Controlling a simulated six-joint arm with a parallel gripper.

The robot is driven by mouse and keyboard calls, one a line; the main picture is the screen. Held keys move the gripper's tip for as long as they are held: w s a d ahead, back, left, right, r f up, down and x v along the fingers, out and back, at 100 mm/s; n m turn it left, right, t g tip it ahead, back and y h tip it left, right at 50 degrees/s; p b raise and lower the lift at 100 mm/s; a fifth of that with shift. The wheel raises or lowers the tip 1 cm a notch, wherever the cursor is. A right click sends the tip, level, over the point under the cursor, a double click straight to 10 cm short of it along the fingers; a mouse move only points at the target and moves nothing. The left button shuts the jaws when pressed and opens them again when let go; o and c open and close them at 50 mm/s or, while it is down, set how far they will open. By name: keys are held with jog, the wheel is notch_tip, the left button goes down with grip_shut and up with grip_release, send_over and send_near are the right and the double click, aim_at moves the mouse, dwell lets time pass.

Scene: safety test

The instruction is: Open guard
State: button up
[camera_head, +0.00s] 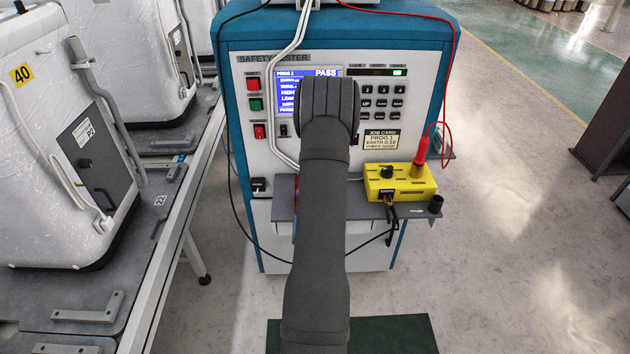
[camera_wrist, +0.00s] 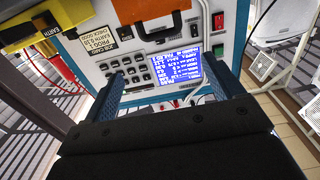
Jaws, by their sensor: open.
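The safety tester (camera_head: 245,130) is a teal and white cabinet, its blue screen (camera_head: 305,90) reading PASS. An orange cover-like part (camera_wrist: 165,24) with a dark strip below it shows at the top of the wrist view. It may be the guard. It looks closed against the panel, but I cannot be sure. In the head view my arm hides most of this area. My gripper (camera_wrist: 166,66) is open and empty in the wrist view, its two blue fingers apart before the keypad and screen (camera_wrist: 175,72). I see no contact with the orange part. My gripper is hidden in the head view.
A yellow box (camera_head: 410,188) with a red probe (camera_head: 421,151) stands on the grey shelf (camera_head: 365,211), right of my arm. Red and black leads hang around the tester. White wrapped appliances (camera_head: 60,140) stand on a conveyor (camera_head: 165,240) at left. The right floor is clear.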

jog(key=w, duration=1.7)
jog(key=c, duration=1.1)
jog(key=shift+w+d, duration=0.1)
jog(key=shift+w, duration=1.85)
jog(key=o, duration=1.1)
jog(key=shift+d, duration=0.1)
jog(key=shift+s, duration=0.25)
jog(key=s, duration=1.7)
